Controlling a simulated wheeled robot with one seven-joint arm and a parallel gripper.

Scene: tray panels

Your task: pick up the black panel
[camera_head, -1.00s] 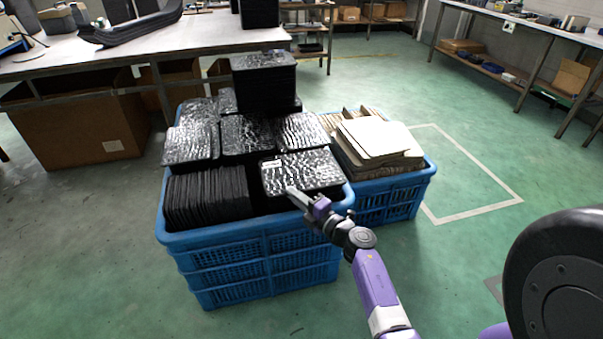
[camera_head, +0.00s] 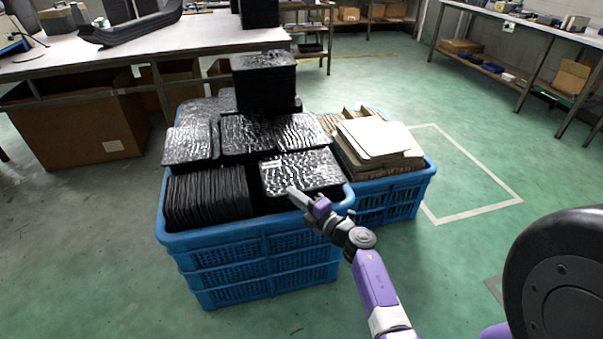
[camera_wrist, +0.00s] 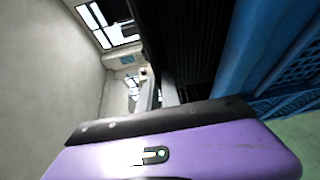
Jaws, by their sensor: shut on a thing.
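A black panel (camera_head: 302,172) with a glossy, wavy, speckled top lies at the front right of the blue crate's load. My gripper (camera_head: 292,191) is at its front edge, shut on that edge. In the wrist view, black panel edges (camera_wrist: 190,40) fill the upper middle beyond my purple gripper body. The fingertips are largely hidden there, and how deep the grip is cannot be told. The panel looks nearly level and close to the stack under it; I cannot tell whether it is clear of it.
The blue crate (camera_head: 255,243) holds several stacks of black panels, with a row of upright ones (camera_head: 208,197) at front left. A second blue crate (camera_head: 393,208) with cardboard sheets (camera_head: 375,138) stands to the right. A worktable (camera_head: 150,48) is behind. Green floor is free at right.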

